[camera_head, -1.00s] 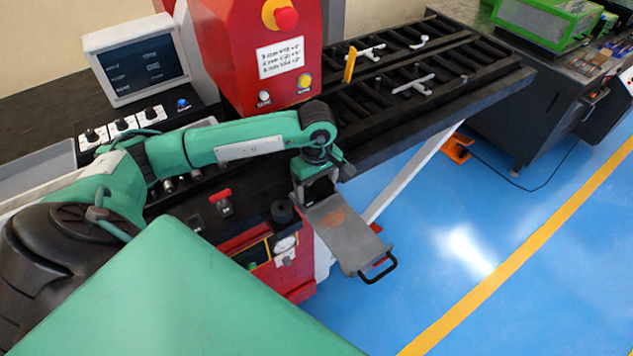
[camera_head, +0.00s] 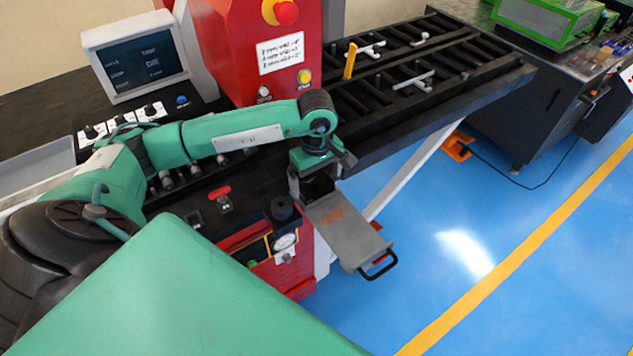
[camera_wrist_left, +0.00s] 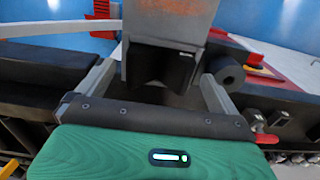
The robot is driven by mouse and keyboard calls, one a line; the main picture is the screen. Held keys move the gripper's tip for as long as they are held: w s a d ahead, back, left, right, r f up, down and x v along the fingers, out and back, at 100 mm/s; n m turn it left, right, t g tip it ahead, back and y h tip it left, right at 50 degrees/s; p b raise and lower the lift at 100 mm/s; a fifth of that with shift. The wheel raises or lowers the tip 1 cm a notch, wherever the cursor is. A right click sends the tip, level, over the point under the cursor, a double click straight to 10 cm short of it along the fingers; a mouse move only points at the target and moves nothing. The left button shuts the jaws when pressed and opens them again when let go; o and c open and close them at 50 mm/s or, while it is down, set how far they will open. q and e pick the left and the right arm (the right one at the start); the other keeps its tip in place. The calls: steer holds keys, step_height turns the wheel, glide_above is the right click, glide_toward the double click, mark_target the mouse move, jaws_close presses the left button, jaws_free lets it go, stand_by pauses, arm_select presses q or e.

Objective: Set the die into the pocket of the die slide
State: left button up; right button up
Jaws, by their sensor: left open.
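The die slide (camera_head: 345,235) is a grey metal plate with a brown patch and a black handle, sticking out of the machine's front. In the left wrist view its grey plate (camera_wrist_left: 170,18) comes in from the top. A dark block with a V-shaped notch, which looks like the die (camera_wrist_left: 150,68), sits at the slide's near end; whether it is seated in the pocket I cannot tell. My left gripper (camera_head: 319,182) is right above that end. In the left wrist view its open fingers (camera_wrist_left: 153,85) stand apart on either side of the block. My right gripper is out of view.
A black cylinder (camera_head: 282,209) stands left of the slide, close to a finger. A red switch (camera_head: 222,193) and a gauge (camera_head: 285,241) are on the machine's front. The red housing (camera_head: 252,50) rises behind my arm; the roller table (camera_head: 430,80) extends right.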

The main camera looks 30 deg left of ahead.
mark_target(317, 192)
arm_select(q)
step_height(317, 192, up, 10)
steer(key=b, duration=0.3)
steer(key=shift+r, duration=0.2)
stand_by(0.3)
steer(key=shift+f, duration=0.1)
